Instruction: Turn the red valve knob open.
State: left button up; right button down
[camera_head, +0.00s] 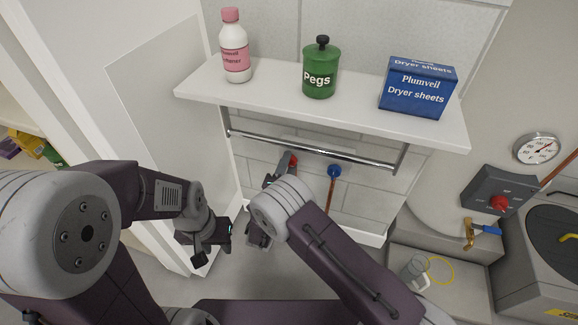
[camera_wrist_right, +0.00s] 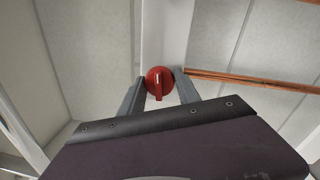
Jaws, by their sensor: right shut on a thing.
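The red valve knob (camera_head: 293,160) sits on the wall below the shelf, left of a blue knob. In the right wrist view it is a round red knob (camera_wrist_right: 160,80) with a raised ridge running up and down the picture. My right gripper (camera_head: 285,163) reaches up to it. In the right wrist view its fingers (camera_wrist_right: 159,95) stand on both sides of the knob, shut on it. My left gripper (camera_head: 214,245) hangs lower left of the knob, away from it, with its fingers apart and nothing visible between them.
A metal rail (camera_head: 310,150) runs beneath the white shelf (camera_head: 280,104), close above the knob. The blue knob (camera_head: 334,171) with a copper pipe (camera_head: 331,192) is just right. The shelf holds a bottle (camera_head: 234,50), a green pegs jar (camera_head: 320,72) and a blue box (camera_head: 416,88).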

jog(key=shift+f+m, duration=0.1)
jog(key=shift+m, duration=0.5)
jog(key=shift+a+m, duration=0.1)
jog(key=shift+m, duration=0.2)
jog(key=c, duration=0.9)
grip_release()
jog(key=p+v, duration=0.3)
jog(key=v, duration=0.6)
